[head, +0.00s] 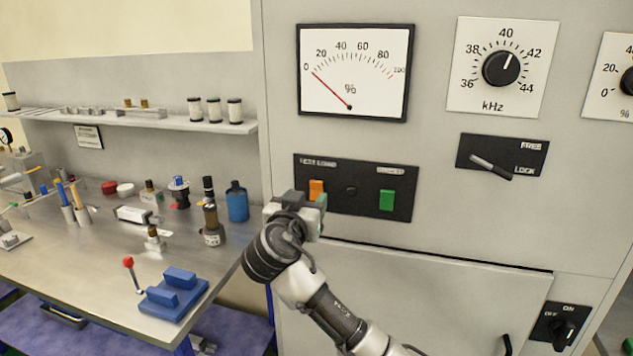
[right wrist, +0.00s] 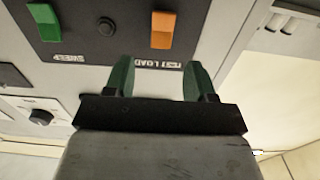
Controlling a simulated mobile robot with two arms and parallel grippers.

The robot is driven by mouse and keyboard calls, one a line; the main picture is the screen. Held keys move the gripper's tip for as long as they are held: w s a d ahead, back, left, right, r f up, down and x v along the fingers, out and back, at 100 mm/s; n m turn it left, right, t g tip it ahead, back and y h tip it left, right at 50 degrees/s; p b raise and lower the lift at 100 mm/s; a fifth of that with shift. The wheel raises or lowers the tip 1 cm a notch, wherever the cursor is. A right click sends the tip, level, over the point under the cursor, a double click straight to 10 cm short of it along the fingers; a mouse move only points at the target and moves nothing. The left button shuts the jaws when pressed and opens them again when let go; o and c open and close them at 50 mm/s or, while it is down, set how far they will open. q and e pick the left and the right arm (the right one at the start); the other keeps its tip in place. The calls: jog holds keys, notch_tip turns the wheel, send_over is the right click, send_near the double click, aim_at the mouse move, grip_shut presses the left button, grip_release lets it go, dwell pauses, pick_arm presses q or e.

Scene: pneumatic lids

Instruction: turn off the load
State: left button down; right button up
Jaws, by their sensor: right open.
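The black switch panel (head: 353,205) is on the grey cabinet front. It carries an orange rocker switch (head: 316,189), labelled TEST LOAD in the right wrist view, and a green rocker switch (head: 386,200), labelled SWEEP there. My right gripper (head: 310,203) is just below the orange switch and partly overlaps it in the head view. In the right wrist view, where the panel appears upside down, the orange switch (right wrist: 164,30) lies beyond my two open green fingers (right wrist: 160,78), with nothing between them. I cannot tell whether the fingers touch the panel. My left gripper is out of view.
A percent meter (head: 353,75) reads near 0. A kHz knob (head: 500,68), a FREE/LOCK lever (head: 491,168) and an ON/OFF knob (head: 562,332) are to the right. A cluttered workbench (head: 105,262) stands at left.

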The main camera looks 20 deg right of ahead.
aim_at(316, 187)
jog(key=p+x, duration=0.1)
jog(key=x, duration=0.3)
jog(key=shift+w+d, duration=0.15)
jog(key=shift+w, duration=0.2)
jog(key=shift+w+d+p, duration=0.35)
jog(key=shift+w, duration=0.15)
jog(key=c, duration=0.9)
jog(key=f+t+b, duration=0.1)
jog(key=b, duration=0.6)
jog(key=shift+a+f+h, duration=0.1)
jog(key=shift+h, duration=0.3)
jog(key=shift+r+b, duration=0.25)
jog(key=shift+b, duration=0.6)
jog(key=o, duration=0.9)
